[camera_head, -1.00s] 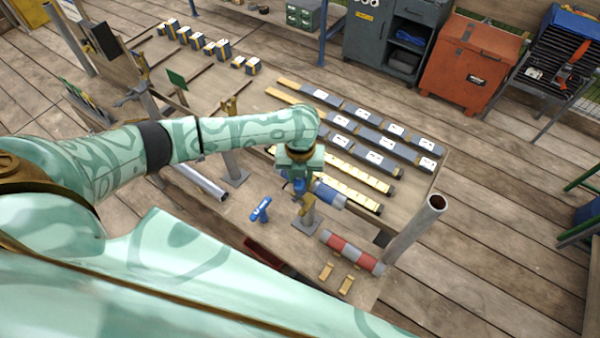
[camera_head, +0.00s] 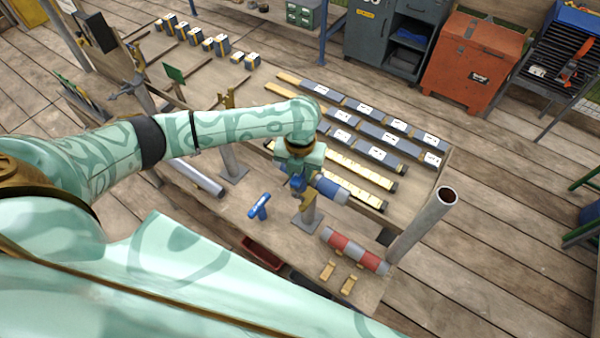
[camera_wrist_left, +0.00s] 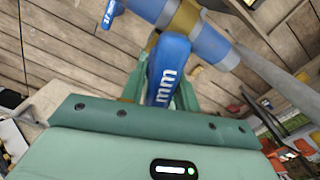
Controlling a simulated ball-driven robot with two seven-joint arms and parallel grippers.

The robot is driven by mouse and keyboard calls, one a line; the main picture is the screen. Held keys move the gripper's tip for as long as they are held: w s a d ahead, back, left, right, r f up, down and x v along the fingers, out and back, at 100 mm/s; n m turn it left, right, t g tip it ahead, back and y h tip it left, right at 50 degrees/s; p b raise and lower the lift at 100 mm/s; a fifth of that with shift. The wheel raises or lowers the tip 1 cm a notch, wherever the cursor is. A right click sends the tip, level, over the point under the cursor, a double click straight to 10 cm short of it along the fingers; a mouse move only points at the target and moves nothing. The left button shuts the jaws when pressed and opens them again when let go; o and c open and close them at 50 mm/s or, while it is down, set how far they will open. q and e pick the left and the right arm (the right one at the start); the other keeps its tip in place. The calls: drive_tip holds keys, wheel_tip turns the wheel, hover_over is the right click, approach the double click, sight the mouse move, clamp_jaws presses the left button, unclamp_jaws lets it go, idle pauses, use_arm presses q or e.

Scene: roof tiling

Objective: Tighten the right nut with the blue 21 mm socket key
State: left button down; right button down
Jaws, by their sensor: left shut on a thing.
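My left gripper (camera_head: 300,172) is at the middle of the bench, shut on a blue key (camera_wrist_left: 168,70) with white "mm" lettering. The size number is not readable. A little of the key's blue shows below the gripper in the head view (camera_head: 298,184). Right beside it is a blue and grey cylinder (camera_head: 332,190) by a brass-coloured bracket on a post. In the left wrist view the blue cylinder (camera_wrist_left: 213,45) has a brass band and lies just beyond the key. Contact with a nut cannot be made out, and no nut shows clearly. My right gripper is out of view.
A second blue T-shaped tool (camera_head: 260,206) lies left of the post. A red and grey cylinder (camera_head: 354,252) lies at the bench's near right, close to an upright grey pipe (camera_head: 425,225). Rows of grey-topped blocks (camera_head: 370,150) lie behind. A red tray (camera_head: 262,252) is in front.

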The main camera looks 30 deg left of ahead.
use_arm(q)
drive_tip(key=shift+m+b, duration=1.4)
drive_tip(key=shift+b, duration=0.35)
drive_tip(key=shift+a+m, duration=0.1)
drive_tip(key=shift+m, duration=1.8)
drive_tip(key=m, duration=0.6)
drive_tip(key=shift+n+p, duration=0.3)
drive_tip(key=shift+p, duration=0.25)
drive_tip(key=shift+r+p, duration=2.95)
drive_tip(key=shift+p, duration=0.5)
